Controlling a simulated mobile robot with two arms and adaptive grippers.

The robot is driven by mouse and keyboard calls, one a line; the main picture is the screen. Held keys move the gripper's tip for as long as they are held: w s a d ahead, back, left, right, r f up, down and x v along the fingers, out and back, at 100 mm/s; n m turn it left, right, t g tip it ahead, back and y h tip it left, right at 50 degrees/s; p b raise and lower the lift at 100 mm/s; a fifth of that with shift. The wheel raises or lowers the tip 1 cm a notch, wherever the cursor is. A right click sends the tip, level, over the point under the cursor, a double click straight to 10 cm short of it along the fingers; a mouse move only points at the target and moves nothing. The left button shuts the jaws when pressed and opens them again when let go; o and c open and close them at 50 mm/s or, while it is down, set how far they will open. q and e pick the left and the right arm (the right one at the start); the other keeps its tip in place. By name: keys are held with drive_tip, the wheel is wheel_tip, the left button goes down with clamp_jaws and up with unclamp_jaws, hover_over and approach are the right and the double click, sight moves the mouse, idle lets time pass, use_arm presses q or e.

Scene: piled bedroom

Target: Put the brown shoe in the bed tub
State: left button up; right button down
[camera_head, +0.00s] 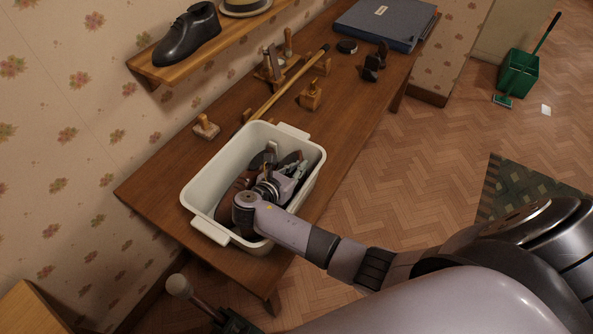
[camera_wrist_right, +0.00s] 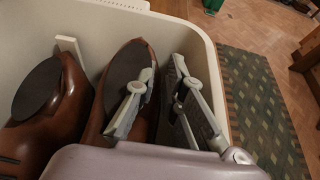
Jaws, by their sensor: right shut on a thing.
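The white tub (camera_head: 197,186) stands on a long wooden table, and its wall (camera_wrist_right: 205,62) also shows in the wrist view. A brown shoe (camera_wrist_right: 101,100) lies inside it, with a dark opening, in the middle of the wrist view. A second brown shoe (camera_wrist_right: 70,105) lies left of it. In the head view only a patch of brown shoe (camera_head: 228,196) shows beside my wrist. My right gripper (camera_head: 283,178) is down inside the tub. In the wrist view its fingers (camera_wrist_right: 160,100) straddle the right side of the middle shoe, shut on it. My left gripper is not in view.
The wooden table (camera_head: 150,190) also carries a long stick (camera_head: 290,84), small wooden items (camera_head: 311,95) and a blue binder (camera_head: 384,22). A shelf above holds a black shoe (camera_head: 187,36) and a hat (camera_head: 244,6).

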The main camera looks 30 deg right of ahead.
drive_tip(key=shift+w+f, duration=0.1)
drive_tip(key=shift+f, duration=0.65)
drive_tip(key=shift+f, duration=0.6)
drive_tip(key=c, duration=1.7)
unclamp_jaws()
drive_tip(key=shift+o, duration=0.2)
